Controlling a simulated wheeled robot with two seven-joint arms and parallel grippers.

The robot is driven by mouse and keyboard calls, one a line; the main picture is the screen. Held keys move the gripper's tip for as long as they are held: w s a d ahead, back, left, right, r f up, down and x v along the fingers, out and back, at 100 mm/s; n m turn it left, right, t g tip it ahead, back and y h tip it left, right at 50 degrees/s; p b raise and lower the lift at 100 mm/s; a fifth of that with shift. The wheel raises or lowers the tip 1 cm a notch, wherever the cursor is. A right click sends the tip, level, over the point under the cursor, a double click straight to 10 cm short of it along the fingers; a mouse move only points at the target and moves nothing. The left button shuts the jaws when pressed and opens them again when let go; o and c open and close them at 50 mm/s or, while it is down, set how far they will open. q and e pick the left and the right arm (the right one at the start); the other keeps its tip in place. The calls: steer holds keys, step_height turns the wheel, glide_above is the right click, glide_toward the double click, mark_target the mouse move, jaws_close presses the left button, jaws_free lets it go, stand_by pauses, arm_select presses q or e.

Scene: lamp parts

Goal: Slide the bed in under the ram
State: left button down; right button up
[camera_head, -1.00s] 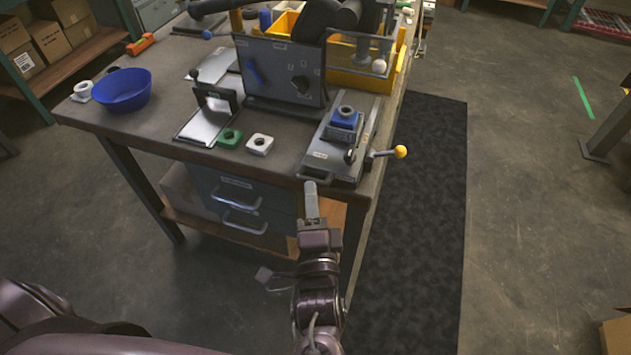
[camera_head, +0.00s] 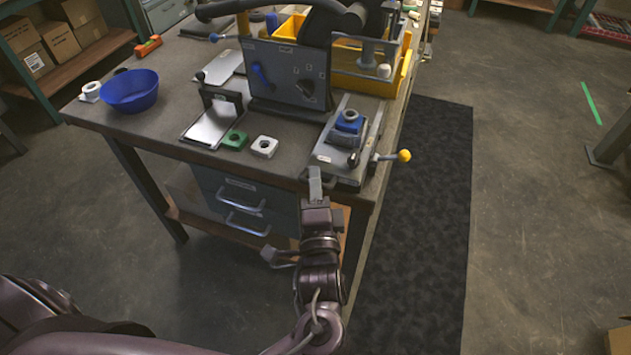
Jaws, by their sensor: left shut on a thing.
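The bed (camera_head: 325,153) is a grey sliding plate on the right end of the workbench, carrying a blue block (camera_head: 349,122) with a dark ring on top. A lever with a yellow ball (camera_head: 404,156) sticks out on its right. My left gripper (camera_head: 315,178) is at the bed's front end, by its dark handle, and is shut on it; the fingers hide part of the handle. Behind the bed stands a machine with a grey panel (camera_head: 290,72) and a dark upper body (camera_head: 333,22). I cannot make out the ram clearly. My right gripper is out of view.
A green square part (camera_head: 235,140) and a white one (camera_head: 264,147) lie left of the bed. A blue bowl (camera_head: 131,92) stands at the bench's left end. A yellow bin (camera_head: 370,82) is behind the bed. Drawers (camera_head: 243,205) hang below the bench.

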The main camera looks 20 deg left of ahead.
mark_target(322, 171)
arm_select(q)
steer(key=shift+w, duration=0.15)
steer(key=w+p, duration=0.1)
steer(key=w, duration=0.2)
steer(key=shift+w+r, duration=0.1)
steer(key=shift+w, duration=0.4)
steer(key=shift+s, duration=0.1)
steer(key=c, duration=1.8)
jaws_free()
steer(key=shift+o, duration=0.2)
steer(key=shift+s, duration=0.15)
